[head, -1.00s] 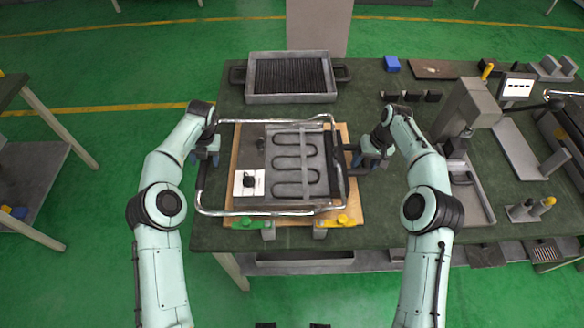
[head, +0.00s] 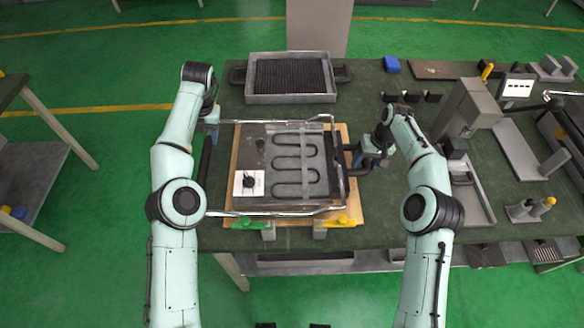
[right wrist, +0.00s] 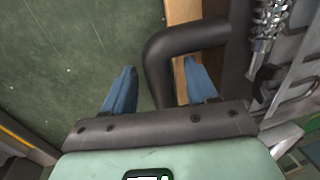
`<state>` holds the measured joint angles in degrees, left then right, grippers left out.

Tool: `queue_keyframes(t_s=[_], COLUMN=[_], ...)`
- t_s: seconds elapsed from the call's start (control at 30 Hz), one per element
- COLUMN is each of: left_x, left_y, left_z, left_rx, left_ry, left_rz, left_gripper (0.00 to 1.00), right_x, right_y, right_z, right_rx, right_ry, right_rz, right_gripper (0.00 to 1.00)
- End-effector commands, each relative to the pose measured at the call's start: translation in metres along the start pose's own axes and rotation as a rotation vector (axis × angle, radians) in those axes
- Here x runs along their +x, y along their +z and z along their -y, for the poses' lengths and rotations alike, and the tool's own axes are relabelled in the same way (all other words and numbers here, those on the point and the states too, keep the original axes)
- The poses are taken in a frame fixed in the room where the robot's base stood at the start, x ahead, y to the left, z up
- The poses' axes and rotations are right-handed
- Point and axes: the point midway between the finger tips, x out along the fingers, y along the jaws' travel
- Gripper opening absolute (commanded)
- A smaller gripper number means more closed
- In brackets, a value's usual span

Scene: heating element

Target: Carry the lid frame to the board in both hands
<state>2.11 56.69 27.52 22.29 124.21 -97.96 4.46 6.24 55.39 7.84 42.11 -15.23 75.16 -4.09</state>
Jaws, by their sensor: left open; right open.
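The lid frame (head: 280,214), a metal tube frame with dark side bars, lies around the grey heater plate with its dark coil, over the wooden board (head: 352,205) on the green table. Its left dark bar (head: 205,160) is just off the board's left edge. My left gripper (head: 209,130) is open near the frame's back left corner; its fingers are small and partly hidden. My right gripper (head: 366,163) is open at the board's right side.
A grey tray with a dark grill (head: 290,97) stands behind the board. Green (head: 252,224) and yellow (head: 341,222) clamps sit at the board's front edge. A grey press-like machine (head: 470,108) stands to the right. The table's left edge is close to the frame.

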Motion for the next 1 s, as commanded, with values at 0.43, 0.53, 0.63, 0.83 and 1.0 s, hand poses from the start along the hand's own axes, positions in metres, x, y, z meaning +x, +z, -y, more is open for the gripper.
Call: queue_keyframes(t_s=[0.43,0.53,0.63,0.83,1.0], left_x=[0.000,0.000,0.000,0.000,0.000], left_y=[0.000,0.000,0.000,0.000,0.000], left_z=[0.000,0.000,0.000,0.000,0.000], left_rx=[0.001,0.001,0.001,0.001,0.001], left_ry=[0.000,0.000,0.000,0.000,0.000], left_rz=[0.000,0.000,0.000,0.000,0.000], left_gripper=[0.62,0.62,0.62,0.62,0.62], right_x=[-0.065,-0.070,-0.071,-0.071,-0.071], right_y=[-0.001,0.000,0.000,0.000,0.000], right_z=[0.000,0.000,0.000,0.000,0.000], right_rx=[0.000,-0.001,-0.001,-0.001,0.000], right_ry=[0.000,0.000,0.000,0.000,0.000], right_rz=[-0.002,-0.001,0.001,0.000,0.000], right_gripper=[0.58,0.58,0.58,0.58,0.58])
